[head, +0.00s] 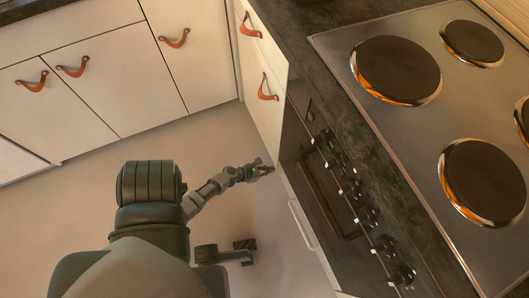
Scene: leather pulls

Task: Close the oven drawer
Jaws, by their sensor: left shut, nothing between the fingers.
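The oven (325,185) has a dark glass front with a row of knobs and stands on the right side of the view. Low on it is the pale oven drawer (318,258) with a light bar handle (302,224). From this steep angle I cannot tell whether the drawer front is flush or slightly out. My left gripper (266,170) is shut and empty, close to the lower front at the oven's far corner. I cannot tell if it touches anything.
A stovetop (420,120) with several round burners tops the oven, beside a dark counter edge. White cabinets (195,50) with orange leather pulls (174,38) line the back and left. The grey floor (70,215) is clear at the left.

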